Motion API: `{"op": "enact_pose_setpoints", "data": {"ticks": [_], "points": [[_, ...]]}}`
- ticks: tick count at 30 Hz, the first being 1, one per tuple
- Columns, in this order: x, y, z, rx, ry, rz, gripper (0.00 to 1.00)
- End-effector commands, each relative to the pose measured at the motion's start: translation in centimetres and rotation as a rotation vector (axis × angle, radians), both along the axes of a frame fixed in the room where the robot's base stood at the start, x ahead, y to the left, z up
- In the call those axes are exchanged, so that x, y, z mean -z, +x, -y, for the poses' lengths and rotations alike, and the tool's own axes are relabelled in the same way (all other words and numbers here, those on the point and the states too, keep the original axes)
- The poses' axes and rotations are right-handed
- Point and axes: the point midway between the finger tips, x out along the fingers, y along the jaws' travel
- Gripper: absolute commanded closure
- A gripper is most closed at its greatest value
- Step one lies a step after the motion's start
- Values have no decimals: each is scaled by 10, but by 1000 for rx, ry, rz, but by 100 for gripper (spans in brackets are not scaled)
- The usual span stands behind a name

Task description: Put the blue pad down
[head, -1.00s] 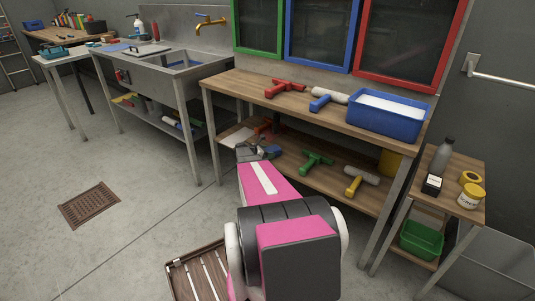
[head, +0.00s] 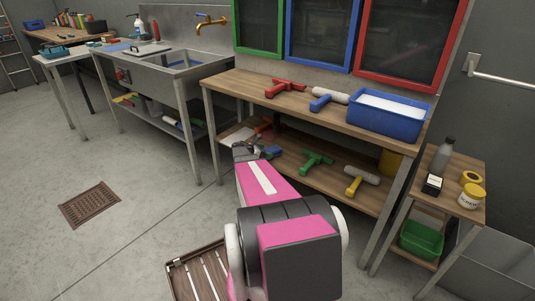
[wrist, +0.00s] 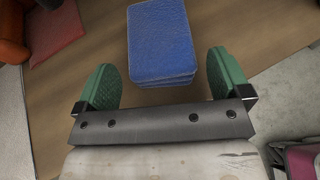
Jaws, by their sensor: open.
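The blue pad (wrist: 161,42) is a thick, textured rectangular block that appears to lie flat on the wooden lower shelf (wrist: 264,28). In the head view it shows as a small blue patch (head: 271,152) beside my gripper (head: 254,151). In the wrist view my gripper (wrist: 160,62) is open, with one green finger on each side of the pad's near end. Gaps show between the pad and both fingers, and the pad extends beyond the fingertips.
A red pad (wrist: 58,33) and an orange object (wrist: 12,40) lie to the left in the wrist view. Green (head: 316,162) and yellow (head: 360,181) tools lie to the right on the lower shelf. The wooden bench top (head: 226,82) is above, and bench legs flank the shelf.

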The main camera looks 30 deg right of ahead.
Motion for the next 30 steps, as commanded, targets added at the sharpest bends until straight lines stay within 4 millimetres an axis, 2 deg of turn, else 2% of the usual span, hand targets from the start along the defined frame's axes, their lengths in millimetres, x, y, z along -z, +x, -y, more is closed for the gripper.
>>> {"op": "enact_pose_setpoints", "data": {"ticks": [3, 9, 15, 20, 23, 26, 30], "points": [[-11, -2, -24, -2, 1, 1, 5], [-25, -1, -61, -2, 0, 0, 5], [-34, -1, -83, -1, 1, 0, 5], [-39, -5, -93, 8, 13, 15, 5], [-42, -19, -108, 45, 63, 81, 5], [-46, -43, -134, 122, 159, 199, 5], [-54, -88, -185, 299, 342, 414, 5]]}}
